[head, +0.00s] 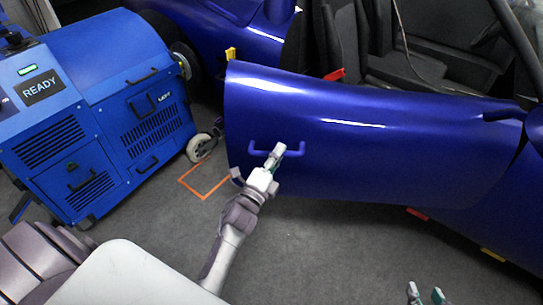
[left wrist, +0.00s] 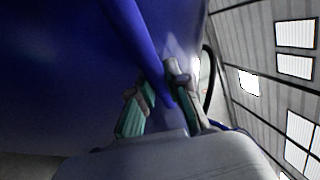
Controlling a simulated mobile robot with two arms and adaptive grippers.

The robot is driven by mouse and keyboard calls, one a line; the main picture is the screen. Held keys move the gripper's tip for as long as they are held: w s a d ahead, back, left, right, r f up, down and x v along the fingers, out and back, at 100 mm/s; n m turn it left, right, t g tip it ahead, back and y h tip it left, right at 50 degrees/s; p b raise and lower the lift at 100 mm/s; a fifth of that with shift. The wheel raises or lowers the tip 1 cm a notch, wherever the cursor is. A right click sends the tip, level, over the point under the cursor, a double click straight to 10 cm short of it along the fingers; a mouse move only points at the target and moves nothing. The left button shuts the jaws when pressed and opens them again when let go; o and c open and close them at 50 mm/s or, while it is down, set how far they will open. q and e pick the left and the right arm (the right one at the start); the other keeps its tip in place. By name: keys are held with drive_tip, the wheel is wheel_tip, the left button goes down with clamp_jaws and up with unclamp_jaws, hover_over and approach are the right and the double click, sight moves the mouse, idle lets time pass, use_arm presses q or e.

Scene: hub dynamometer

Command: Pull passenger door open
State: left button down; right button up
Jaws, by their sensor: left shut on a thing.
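The passenger door (head: 400,145) is a glossy blue panel. Its left edge stands away from the car body, with floor showing in the gap, so it looks partly open. The blue door handle (head: 297,152) is a bar on its outer face near the left end. My left gripper (head: 274,158) is shut on this handle. In the left wrist view the handle (left wrist: 135,35) runs between the teal-padded fingers of my left gripper (left wrist: 160,108). My right gripper (head: 426,294) is at the bottom edge, empty, its two fingertips apart, away from the door.
A blue cabinet (head: 95,110) with a READY screen stands on wheels at the left. The blue car body (head: 225,30) and dark seats (head: 350,45) are behind the door. An orange floor outline (head: 205,193) lies left of the handle.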

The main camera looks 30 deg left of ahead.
use_arm(q)
drive_tip(key=shift+w, duration=0.1)
drive_tip(key=c, duration=1.1)
unclamp_jaws()
drive_tip(key=shift+c, duration=0.2)
drive_tip(key=v, duration=1.2)
